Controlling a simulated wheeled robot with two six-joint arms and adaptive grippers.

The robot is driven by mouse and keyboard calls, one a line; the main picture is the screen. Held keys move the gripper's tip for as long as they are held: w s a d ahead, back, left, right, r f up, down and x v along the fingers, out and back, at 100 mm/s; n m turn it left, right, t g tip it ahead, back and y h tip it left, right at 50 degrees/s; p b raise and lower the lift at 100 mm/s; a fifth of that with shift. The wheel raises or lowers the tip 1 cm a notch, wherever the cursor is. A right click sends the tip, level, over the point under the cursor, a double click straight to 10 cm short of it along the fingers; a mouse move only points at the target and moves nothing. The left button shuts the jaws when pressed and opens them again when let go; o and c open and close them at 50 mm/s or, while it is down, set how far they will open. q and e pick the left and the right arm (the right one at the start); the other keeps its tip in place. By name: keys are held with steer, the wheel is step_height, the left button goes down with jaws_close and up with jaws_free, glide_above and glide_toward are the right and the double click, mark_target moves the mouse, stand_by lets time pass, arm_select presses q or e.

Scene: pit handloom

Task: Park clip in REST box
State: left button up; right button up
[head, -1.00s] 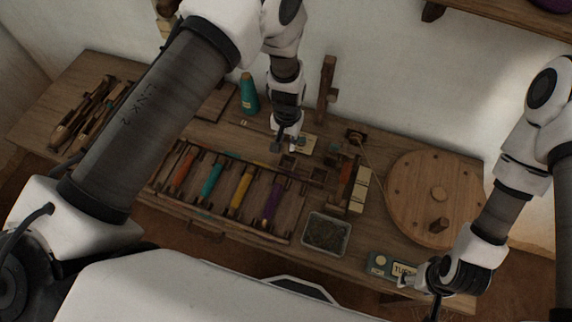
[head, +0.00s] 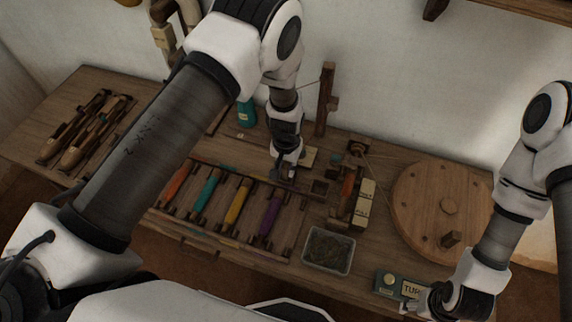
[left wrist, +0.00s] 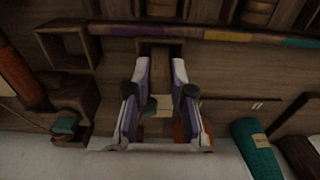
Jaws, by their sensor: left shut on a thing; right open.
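My left gripper (head: 284,177) is low over the bench, just behind the purple shuttle, and covers the left one of two small square wooden boxes. In the left wrist view its two fingers (left wrist: 160,95) frame that box's wooden rim (left wrist: 160,41). The fingers are shut on the clip, which is too small and dark to make out. The other box (head: 320,187) stands open to the right; it also shows in the left wrist view (left wrist: 68,46). No REST lettering is readable. My right gripper (head: 412,305) is open beside a grey-green labelled box at the front right.
A rack holds orange, teal, yellow and purple bobbins (head: 271,214). A grey tray (head: 328,250), cream labelled blocks (head: 364,203) and a wooden wheel (head: 440,200) stand to the right. A teal cone (head: 246,113) and an upright post (head: 325,100) stand behind.

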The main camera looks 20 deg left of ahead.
mark_target(286, 166)
stand_by(0.3)
arm_select(q)
steer(key=o, duration=1.2)
steer(key=shift+o, duration=0.2)
step_height(286, 166, up, 8)
steer(key=p, duration=0.7)
steer(key=shift+r, duration=0.1)
steer(key=shift+f, duration=0.2)
